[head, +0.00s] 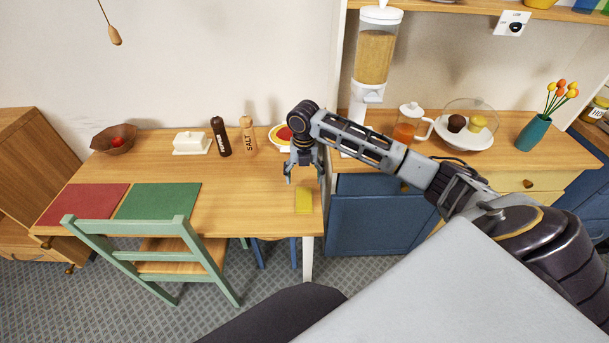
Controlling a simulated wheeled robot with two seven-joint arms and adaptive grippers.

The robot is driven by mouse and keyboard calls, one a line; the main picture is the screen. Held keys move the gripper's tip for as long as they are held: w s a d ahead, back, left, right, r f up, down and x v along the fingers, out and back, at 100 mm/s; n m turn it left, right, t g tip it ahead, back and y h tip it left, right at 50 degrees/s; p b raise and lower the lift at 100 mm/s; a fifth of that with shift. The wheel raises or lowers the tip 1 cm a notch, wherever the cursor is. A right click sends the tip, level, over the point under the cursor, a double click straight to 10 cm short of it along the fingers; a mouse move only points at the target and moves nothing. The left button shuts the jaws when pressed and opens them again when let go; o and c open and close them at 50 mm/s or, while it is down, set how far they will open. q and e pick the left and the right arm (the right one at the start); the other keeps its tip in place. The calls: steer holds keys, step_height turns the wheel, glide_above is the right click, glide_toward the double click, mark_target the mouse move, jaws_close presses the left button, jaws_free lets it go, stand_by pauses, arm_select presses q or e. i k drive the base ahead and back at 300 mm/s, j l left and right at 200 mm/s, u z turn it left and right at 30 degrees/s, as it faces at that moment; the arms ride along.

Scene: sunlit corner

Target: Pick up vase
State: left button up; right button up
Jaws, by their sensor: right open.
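The vase (533,133) is teal and holds several orange and yellow tulips. It stands upright on the wooden counter at the right. My right gripper (304,181) points down over the right end of the wooden table, open and empty, far to the left of the vase. A yellow block-like item (303,201) lies on the table just below the gripper in the picture, apart from it as far as I can tell. My right arm reaches across in front of the counter. My left gripper is not in view.
A glass-domed plate (463,140), a jug (407,126) and a cereal dispenser (374,62) stand on the counter left of the vase. The table holds salt (248,134) and pepper (220,137) mills, a butter dish (191,143) and a bowl (114,140). A green chair (140,236) stands in front.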

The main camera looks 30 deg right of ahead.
mark_target(534, 131)
steer(key=z, duration=2.65)
